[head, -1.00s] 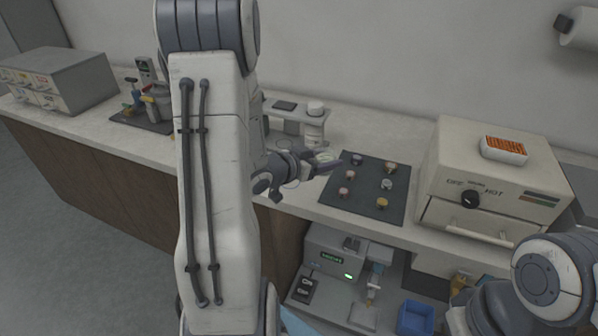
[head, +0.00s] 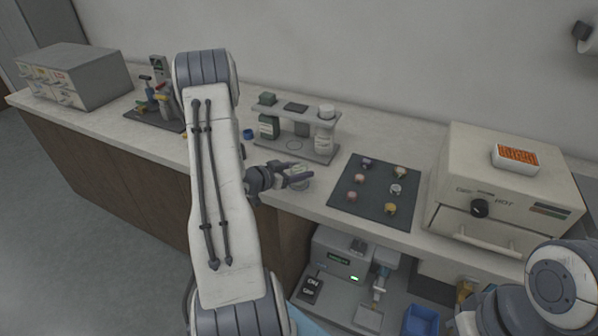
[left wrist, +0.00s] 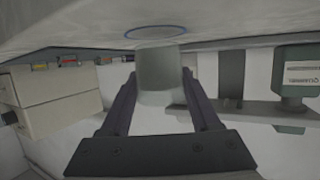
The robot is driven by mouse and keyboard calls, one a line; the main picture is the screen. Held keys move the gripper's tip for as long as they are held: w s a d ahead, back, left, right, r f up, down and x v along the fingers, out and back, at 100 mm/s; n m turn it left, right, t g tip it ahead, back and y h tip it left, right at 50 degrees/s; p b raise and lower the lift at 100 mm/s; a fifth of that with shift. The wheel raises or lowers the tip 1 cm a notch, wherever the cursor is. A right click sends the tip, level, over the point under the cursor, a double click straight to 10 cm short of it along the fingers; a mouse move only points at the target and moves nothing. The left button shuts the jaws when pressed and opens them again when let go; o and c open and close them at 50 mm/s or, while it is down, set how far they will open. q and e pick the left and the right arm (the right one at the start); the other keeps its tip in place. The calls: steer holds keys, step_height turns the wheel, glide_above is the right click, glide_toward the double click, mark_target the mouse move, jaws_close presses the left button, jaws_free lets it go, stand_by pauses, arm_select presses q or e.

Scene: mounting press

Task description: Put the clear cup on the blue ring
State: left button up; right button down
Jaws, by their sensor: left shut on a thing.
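My left gripper (head: 300,176) is shut on the clear cup (left wrist: 160,69), a pale see-through cylinder between its two dark fingers in the left wrist view. In the head view the cup (head: 299,183) is partly hidden by the fingers, over the front part of the counter between the shelf stand and the dark mat. The blue ring (left wrist: 155,32) is a thin outline on the pale counter in the left wrist view, which looks upside down. The cup's end is close to the ring; I cannot tell whether it touches the counter. My right gripper is out of view.
A shelf stand (head: 297,115) with bottles is behind the gripper. A dark mat (head: 375,190) with several small pucks lies to the right, then a beige oven (head: 505,185). The counter's front edge is close to the gripper.

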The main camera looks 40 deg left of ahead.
arm_select(q)
steer(key=shift+f, duration=0.4)
steer(key=shift+f, duration=0.15)
steer(key=o, duration=1.3)
steer(key=shift+o, duration=0.2)
steer(key=v, duration=1.2)
steer(key=shift+b, duration=0.4)
